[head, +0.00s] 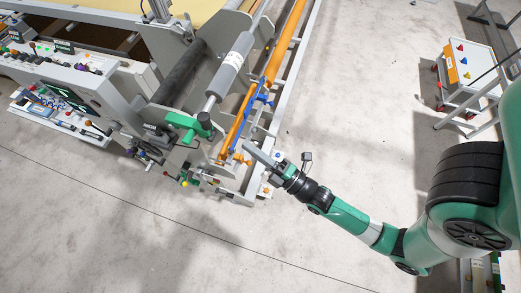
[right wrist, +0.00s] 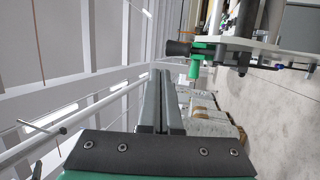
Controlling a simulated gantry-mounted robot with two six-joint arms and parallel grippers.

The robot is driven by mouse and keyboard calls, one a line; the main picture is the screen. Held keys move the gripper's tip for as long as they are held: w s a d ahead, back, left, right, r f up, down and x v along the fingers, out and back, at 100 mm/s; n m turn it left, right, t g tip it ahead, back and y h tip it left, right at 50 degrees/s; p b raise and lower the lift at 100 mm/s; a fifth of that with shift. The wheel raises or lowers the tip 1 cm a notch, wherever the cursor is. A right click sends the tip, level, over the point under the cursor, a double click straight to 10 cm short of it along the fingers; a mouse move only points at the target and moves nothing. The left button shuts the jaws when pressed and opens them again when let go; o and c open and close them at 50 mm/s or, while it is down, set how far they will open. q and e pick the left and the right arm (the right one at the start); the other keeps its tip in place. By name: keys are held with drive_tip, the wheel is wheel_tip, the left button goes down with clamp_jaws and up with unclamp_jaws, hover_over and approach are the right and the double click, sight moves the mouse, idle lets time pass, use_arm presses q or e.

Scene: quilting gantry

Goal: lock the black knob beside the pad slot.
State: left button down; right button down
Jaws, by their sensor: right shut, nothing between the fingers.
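My right gripper (head: 258,156) is at the near corner of the grey machine frame, its fingers pointing up and left. In the right wrist view its two long grey fingers (right wrist: 160,100) are shut together with nothing between them. A black knob (right wrist: 178,48) on a green part (right wrist: 196,68) shows right of the fingertips and above them in that view, apart from them. I cannot tell for sure whether this is the knob beside the pad slot. The head view shows a green bracket (head: 183,122) left of the gripper. The pad slot cannot be made out. My left gripper is not in view.
A grey roller (head: 231,65) and an orange rail (head: 279,55) run along the machine near the gripper. A control panel (head: 62,97) stands at the left. A small white cart (head: 470,68) stands at the upper right. The floor in front is clear.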

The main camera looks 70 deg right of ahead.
drive_tip(key=shift+s+a, duration=0.25)
drive_tip(key=shift+s, duration=1)
